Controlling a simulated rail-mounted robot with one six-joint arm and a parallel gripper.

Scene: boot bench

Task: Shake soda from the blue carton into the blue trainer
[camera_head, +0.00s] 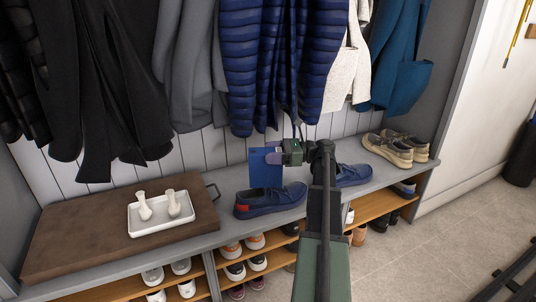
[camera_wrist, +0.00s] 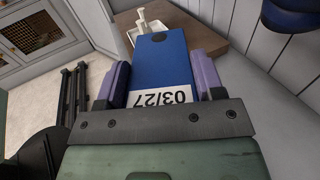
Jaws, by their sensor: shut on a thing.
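A blue carton (camera_head: 265,168) is held by my gripper (camera_head: 272,154) above the bench, over the blue trainer (camera_head: 270,200) on the left. In the wrist view the carton (camera_wrist: 161,62) sits between the two purple fingers of my gripper (camera_wrist: 160,80), with a white label reading 03/27, upside down in that view. In the head view the carton looks close to upright. The left trainer has a red heel patch and its toe points right. A second blue trainer (camera_head: 353,175) stands to the right, partly hidden by my arm.
A white tray (camera_head: 160,224) with two pale objects stands on a brown board (camera_head: 75,232) at the left. Beige shoes (camera_head: 388,150) stand at the right end of the bench (camera_head: 225,232). Coats, including a navy puffer jacket (camera_head: 262,60), hang behind and above. Shoes fill the shelves below.

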